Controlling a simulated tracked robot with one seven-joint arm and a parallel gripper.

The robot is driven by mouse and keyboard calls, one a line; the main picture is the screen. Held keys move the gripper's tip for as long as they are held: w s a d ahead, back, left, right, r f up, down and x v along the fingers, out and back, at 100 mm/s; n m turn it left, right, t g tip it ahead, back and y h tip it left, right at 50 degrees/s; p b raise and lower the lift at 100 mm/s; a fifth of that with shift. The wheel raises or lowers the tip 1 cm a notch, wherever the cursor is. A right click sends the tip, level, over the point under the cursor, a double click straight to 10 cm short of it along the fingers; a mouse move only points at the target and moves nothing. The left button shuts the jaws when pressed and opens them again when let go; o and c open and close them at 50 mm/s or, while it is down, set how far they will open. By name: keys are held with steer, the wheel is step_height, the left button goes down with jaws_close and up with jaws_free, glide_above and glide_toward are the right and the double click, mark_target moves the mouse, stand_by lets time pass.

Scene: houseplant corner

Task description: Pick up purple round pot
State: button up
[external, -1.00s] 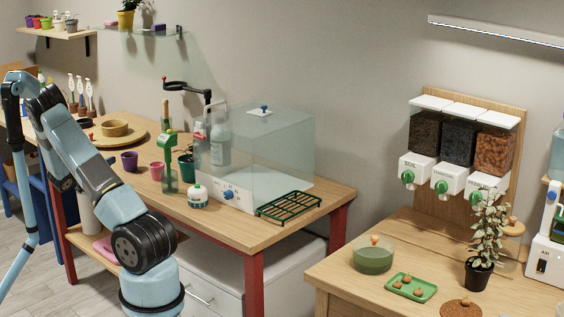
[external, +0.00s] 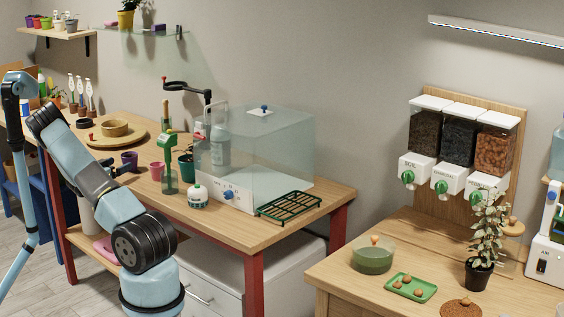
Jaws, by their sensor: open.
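A small purple pot (external: 130,158) stands on the wooden bench, left of a pink pot (external: 157,170). My gripper (external: 121,168) shows as dark fingers just left of the purple pot, partly hidden behind my arm. It is open, and the fingers overlap the pot's lower left in this view. I cannot tell whether they touch it or reach around it. The pot looks upright on the bench.
A clear box (external: 255,155) fills the bench's right part. A round wooden board (external: 138,138) with a bowl (external: 115,128) lies behind.

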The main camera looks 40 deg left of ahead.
mark_target(124, 161)
steer(key=shift+w+a+r, duration=0.1)
steer(key=shift+w+a, duration=0.15)
steer(key=shift+w, duration=1.1)
steer(key=shift+w+a, duration=0.2)
steer(key=shift+w, duration=1.1)
steer(key=c, duration=1.1)
steer(key=shift+r, duration=0.15)
